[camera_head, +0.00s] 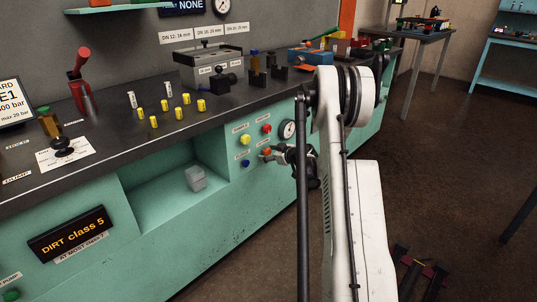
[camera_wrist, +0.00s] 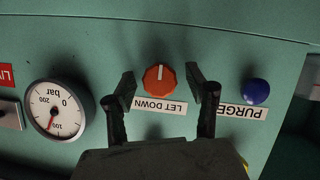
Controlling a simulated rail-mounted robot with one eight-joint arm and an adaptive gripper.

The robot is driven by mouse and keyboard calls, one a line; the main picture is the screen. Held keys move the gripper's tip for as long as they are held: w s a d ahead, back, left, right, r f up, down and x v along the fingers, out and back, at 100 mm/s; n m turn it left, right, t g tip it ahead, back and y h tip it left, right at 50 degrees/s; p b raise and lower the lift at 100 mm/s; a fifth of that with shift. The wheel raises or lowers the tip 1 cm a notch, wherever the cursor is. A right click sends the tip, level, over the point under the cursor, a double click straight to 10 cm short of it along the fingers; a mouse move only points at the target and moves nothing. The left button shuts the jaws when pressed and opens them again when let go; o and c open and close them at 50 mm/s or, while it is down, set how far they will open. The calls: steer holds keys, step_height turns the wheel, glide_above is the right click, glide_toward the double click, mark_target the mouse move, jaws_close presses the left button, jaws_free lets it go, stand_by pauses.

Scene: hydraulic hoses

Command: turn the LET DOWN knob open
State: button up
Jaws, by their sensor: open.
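The LET DOWN knob (camera_wrist: 159,79) is orange-red with a pale line on its face, which points to the top of the wrist picture. Its LET DOWN label (camera_wrist: 166,105) reads upside down there. My gripper (camera_wrist: 161,84) is open, with one dark finger on each side of the knob and a visible gap on both sides. I cannot tell how deep the fingertips reach. In the head view the knob (camera_head: 267,151) is a small orange spot on the teal panel, right beside my gripper (camera_head: 271,154), which partly covers that area.
A pressure gauge (camera_wrist: 55,109) sits to one side of the knob and a blue PURGE knob (camera_wrist: 256,91) to the other. In the head view a yellow knob (camera_head: 245,139) and a red knob (camera_head: 267,128) are above. An open recess (camera_head: 165,195) lies left.

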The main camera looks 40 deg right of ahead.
steer(key=c, duration=1.1)
steer(key=m+y, duration=0.2)
steer(key=m, duration=0.1)
steer(key=shift+d, duration=0.15)
steer(key=m+y, duration=0.2)
steer(key=m, duration=0.1)
steer(key=shift+f+y, duration=0.1)
steer(key=shift+y, duration=0.2)
steer(key=m+y, duration=0.2)
steer(key=m, duration=0.1)
steer(key=shift+d+m, duration=0.1)
steer(key=shift+m, duration=0.2)
steer(key=shift+m+t+y, duration=0.6)
steer(key=shift+m, duration=0.9)
